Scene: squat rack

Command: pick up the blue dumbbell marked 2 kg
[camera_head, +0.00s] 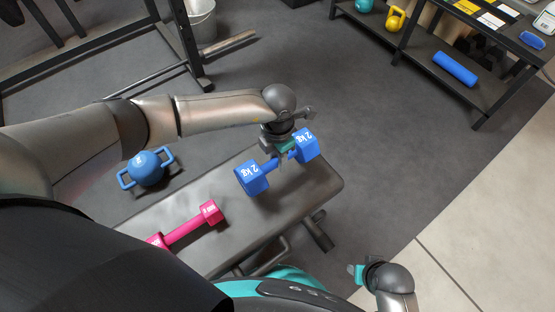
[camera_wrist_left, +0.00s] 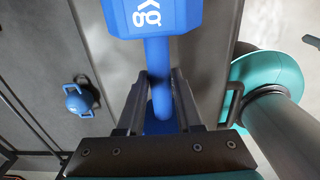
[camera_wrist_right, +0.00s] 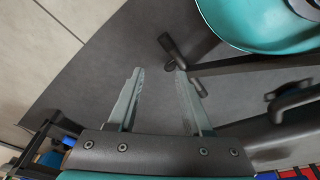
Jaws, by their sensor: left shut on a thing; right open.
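The blue dumbbell (camera_head: 252,178) has hexagonal heads marked 2 kg and is over the dark padded bench (camera_head: 318,187). My left gripper (camera_head: 281,158) comes from above with its fingers around the dumbbell's handle, between the two heads. In the left wrist view the blue handle (camera_wrist_left: 159,75) runs between the two fingers, and one head fills the top. The head view does not clearly show whether the dumbbell touches the bench. My right gripper (camera_head: 357,272) is away from the bench at the lower right; in the right wrist view its fingers (camera_wrist_right: 160,72) are apart and empty.
A pink dumbbell (camera_head: 187,232) lies on the bench nearer to me. A blue kettlebell-like weight with two handles (camera_head: 146,168) is left of the bench. A rack (camera_head: 190,50) stands at the back left. A shelf (camera_head: 430,62) with weights is at the back right. Floor between is clear.

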